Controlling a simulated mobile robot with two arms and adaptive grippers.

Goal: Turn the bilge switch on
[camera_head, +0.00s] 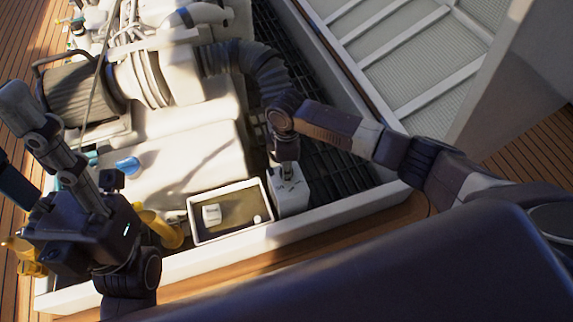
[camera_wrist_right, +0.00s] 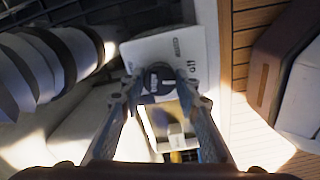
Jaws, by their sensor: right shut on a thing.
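The bilge switch is a small white box (camera_head: 290,190) at the front of the engine hatch in the head view. My left gripper (camera_head: 22,150) is raised at the left edge, fingers apart and empty, away from the switch.
An open tray (camera_head: 230,237) with small white items stands directly left of the switch. The white engine block (camera_head: 180,160) and a ribbed dark hose (camera_head: 245,58) lie behind. Yellow fittings (camera_head: 160,228) are near my left arm. The hatch's white rim (camera_head: 330,218) runs along the front.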

